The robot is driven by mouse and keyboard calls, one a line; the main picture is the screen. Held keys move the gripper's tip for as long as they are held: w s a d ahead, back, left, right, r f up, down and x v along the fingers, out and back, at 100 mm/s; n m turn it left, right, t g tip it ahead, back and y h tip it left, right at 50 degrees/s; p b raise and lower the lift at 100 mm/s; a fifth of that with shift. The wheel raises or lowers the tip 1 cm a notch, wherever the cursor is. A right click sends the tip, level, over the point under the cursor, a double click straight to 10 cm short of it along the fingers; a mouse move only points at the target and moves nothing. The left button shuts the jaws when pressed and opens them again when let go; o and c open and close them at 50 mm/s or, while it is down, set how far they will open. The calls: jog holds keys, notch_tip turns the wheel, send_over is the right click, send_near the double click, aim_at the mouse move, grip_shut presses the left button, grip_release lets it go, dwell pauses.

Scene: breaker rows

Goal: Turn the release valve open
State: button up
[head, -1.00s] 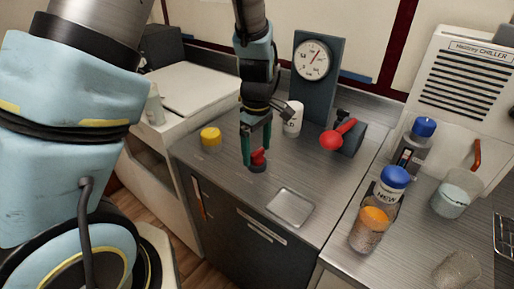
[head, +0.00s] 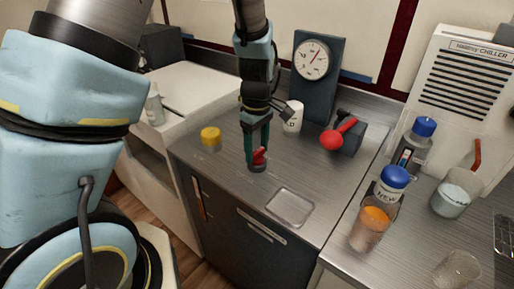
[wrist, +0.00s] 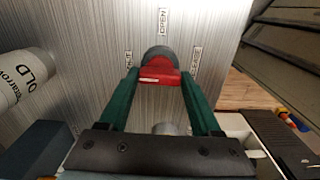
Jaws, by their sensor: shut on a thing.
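The release valve is a small red handle (head: 259,157) on a dark round base, on the metal counter near its front edge. In the wrist view the red handle (wrist: 160,74) sits between my green fingertips, with a pale line along it. My gripper (head: 257,150) reaches down from above and is shut on the handle. A label reading OPEN (wrist: 163,20) is on the counter beyond the valve. Two more labels flank it and are hard to read. Part of the base is hidden by the handle and fingers.
A yellow-capped item (head: 211,138) stands left of the valve, a shallow metal tray (head: 290,207) to its right. Jars crowd the right counter.

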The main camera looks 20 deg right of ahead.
jog(key=m, duration=0.4)
jog(key=m+b, duration=0.1)
jog(key=m, duration=0.3)
jog(key=shift+m, duration=0.3)
jog(key=m, duration=0.4)
jog(key=shift+m, duration=0.3)
jog(key=m, duration=0.4)
jog(key=shift+m, duration=0.3)
jog(key=o, duration=1.4)
